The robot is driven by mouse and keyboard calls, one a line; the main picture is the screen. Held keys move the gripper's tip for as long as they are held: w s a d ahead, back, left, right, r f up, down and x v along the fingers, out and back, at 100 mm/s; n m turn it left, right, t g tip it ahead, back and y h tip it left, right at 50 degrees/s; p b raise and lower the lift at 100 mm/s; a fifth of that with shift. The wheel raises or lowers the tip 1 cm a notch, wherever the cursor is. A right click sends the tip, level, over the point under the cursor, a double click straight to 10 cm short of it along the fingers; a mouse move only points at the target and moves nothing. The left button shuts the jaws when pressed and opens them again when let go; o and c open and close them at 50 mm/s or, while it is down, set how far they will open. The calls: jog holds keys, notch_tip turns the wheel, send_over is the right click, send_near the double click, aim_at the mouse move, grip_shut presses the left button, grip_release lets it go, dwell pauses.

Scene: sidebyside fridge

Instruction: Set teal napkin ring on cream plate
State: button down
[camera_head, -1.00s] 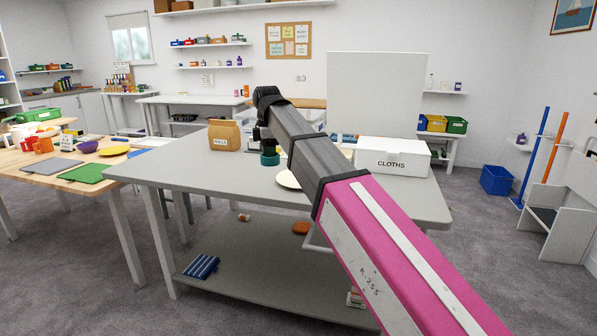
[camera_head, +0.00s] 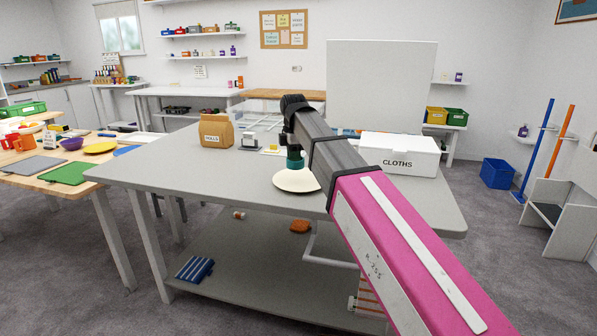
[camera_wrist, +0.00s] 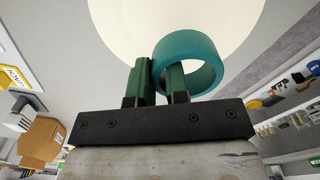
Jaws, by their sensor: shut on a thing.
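The teal napkin ring (camera_wrist: 187,62) is held at its near wall between the two green fingers of my gripper (camera_wrist: 160,80) in the wrist view. One finger is inside the ring and the other outside it. In the head view the ring (camera_head: 295,163) shows small under my gripper, over the cream plate (camera_head: 290,183). The plate lies on the grey table, its right part hidden by my arm. The plate (camera_wrist: 125,30) also shows behind the ring in the wrist view. Whether the ring touches the plate cannot be told.
A white box marked CLOTHS (camera_head: 399,154) stands right of my arm on the grey table (camera_head: 190,165). A brown bag (camera_head: 216,131) stands at the back left, with a grey scale-like item (camera_head: 249,142) beside it. The table's left front part is clear.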

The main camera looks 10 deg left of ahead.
aim_at(299, 177)
jog(key=shift+w+d+f, duration=0.45)
jog(key=shift+d+f, duration=0.2)
jog(key=shift+d, duration=0.1)
jog(key=shift+f, duration=1.9)
jog(key=c, duration=1.1)
grip_release()
jog(key=shift+f, duration=0.1)
notch_tip(299, 177, up, 12)
jog(key=shift+r, duration=0.15)
